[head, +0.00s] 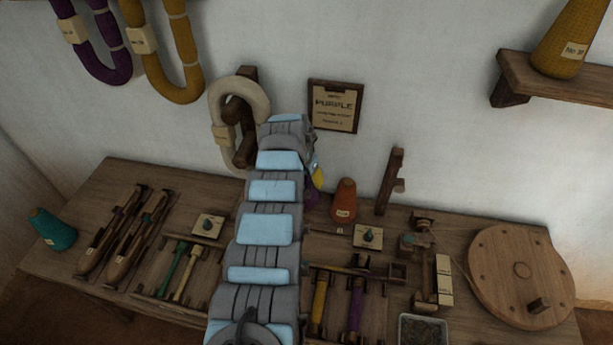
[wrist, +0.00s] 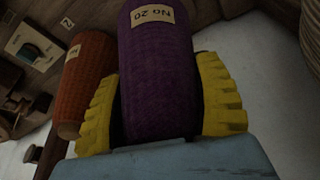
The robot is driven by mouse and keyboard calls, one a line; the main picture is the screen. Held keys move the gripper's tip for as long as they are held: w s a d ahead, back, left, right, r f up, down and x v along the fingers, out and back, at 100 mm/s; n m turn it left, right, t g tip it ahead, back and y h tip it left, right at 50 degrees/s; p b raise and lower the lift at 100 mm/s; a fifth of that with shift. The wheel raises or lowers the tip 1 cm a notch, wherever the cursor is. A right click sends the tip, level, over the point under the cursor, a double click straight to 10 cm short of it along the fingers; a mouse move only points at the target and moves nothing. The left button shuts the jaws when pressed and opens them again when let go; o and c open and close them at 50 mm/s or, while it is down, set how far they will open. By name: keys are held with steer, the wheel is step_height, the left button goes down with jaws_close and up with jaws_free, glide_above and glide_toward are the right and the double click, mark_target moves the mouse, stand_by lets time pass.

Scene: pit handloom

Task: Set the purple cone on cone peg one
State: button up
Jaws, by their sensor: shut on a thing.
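The purple cone (wrist: 158,80) has a "NO 20" label and sits between the yellow fingers of my gripper (wrist: 162,95), which is shut on it. In the head view only a sliver of the purple cone (head: 311,194) shows beside my arm, near a yellow fingertip of my gripper (head: 317,178). Two pale square plates with small pegs are on the table: a left plate (head: 208,226) and a right plate (head: 368,237). In the wrist view, a peg plate (wrist: 30,42) has a tag reading "2" beside it. I cannot read a number at the left plate.
An orange cone (head: 344,200) stands close right of my gripper, with a wooden post (head: 389,182) beyond it. Shuttles (head: 124,233) and a tipped teal cone (head: 51,231) lie at the left. A round wooden disc (head: 521,275) fills the right end. A "PURPLE" card (head: 335,106) hangs behind.

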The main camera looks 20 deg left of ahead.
steer(key=shift+f+b, duration=1.8)
steer(key=shift+f, duration=0.45)
steer(key=o, duration=1.3)
steer(key=shift+o, duration=0.2)
step_height(320, 180, up, 8)
steer(key=p, duration=0.7)
